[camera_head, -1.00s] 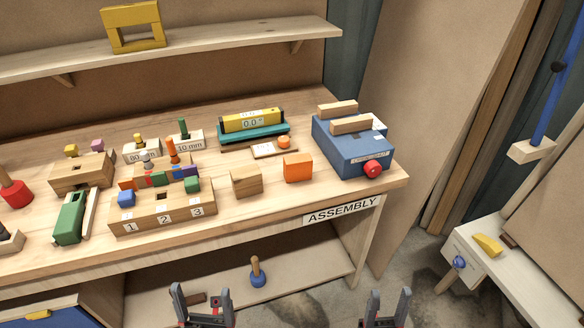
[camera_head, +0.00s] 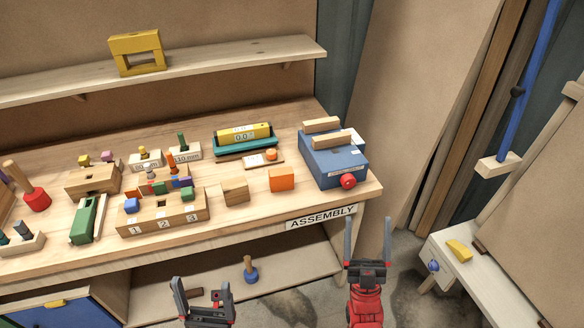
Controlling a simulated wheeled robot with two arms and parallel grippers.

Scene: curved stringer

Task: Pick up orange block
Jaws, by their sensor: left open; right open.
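The orange block (camera_head: 282,180) stands on the wooden workbench (camera_head: 262,212) near its front edge, above and left of the ASSEMBLY label. A plain wood block is to its left and a blue box to its right. My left gripper (camera_head: 201,284) is open and empty, low in front of the bench. My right gripper (camera_head: 368,242) is open and empty, its fingers pointing up in the picture, just off the bench's right front corner. Both grippers are apart from the orange block.
The blue box (camera_head: 335,165) with a red knob (camera_head: 348,181) stands at the bench's right end. The wood block (camera_head: 235,192) and a numbered holder (camera_head: 165,221) with several small pieces are left of the orange block. A shelf (camera_head: 200,70) runs above.

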